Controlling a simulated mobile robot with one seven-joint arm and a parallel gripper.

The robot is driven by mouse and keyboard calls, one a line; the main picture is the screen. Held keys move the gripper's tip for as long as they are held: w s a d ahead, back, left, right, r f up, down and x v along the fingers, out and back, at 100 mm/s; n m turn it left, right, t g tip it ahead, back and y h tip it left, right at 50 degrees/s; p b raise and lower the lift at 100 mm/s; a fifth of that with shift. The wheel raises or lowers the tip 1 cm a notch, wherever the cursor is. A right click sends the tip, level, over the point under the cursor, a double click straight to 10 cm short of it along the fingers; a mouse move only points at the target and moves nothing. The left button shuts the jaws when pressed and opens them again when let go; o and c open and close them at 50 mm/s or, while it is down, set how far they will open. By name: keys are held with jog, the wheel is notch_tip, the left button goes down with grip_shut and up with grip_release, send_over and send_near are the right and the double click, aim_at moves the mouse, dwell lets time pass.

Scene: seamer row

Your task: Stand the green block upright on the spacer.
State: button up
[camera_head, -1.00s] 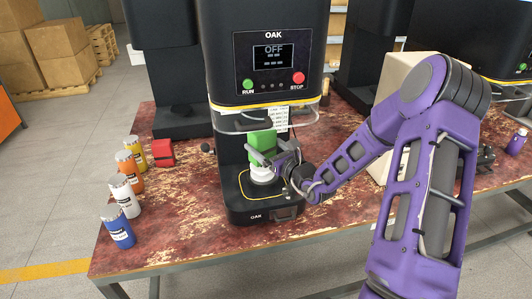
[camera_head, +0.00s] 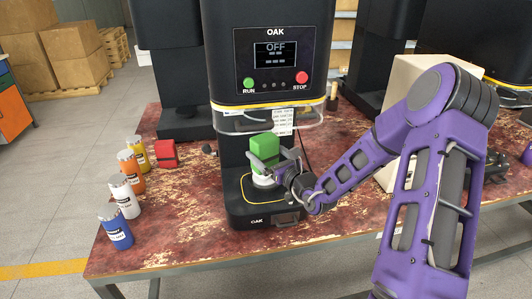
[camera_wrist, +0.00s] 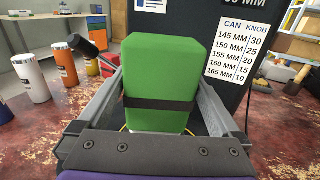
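The green block (camera_head: 264,146) stands roughly upright over the round white spacer (camera_head: 264,181) on the black plate of the OAK machine. In the wrist view the green block (camera_wrist: 165,75) fills the middle, with a dark band around its lower part. My gripper (camera_head: 274,162) has one finger on each side of the block, and both fingers appear to touch it. The block's lower end and its contact with the spacer are hidden by the fingers, so I cannot tell whether it rests there.
The OAK machine (camera_head: 270,60) rises behind the block, with its display reading OFF. A clear guard (camera_head: 240,122) hangs just above. Several coloured cans (camera_head: 115,227) and a red block (camera_head: 166,154) stand to the left. A beige box (camera_head: 408,85) is behind my arm.

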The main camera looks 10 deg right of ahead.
jog(key=shift+r, duration=0.25)
jog(key=v, duration=1.2)
jog(key=shift+p, duration=0.4)
jog(key=shift+f, duration=0.15)
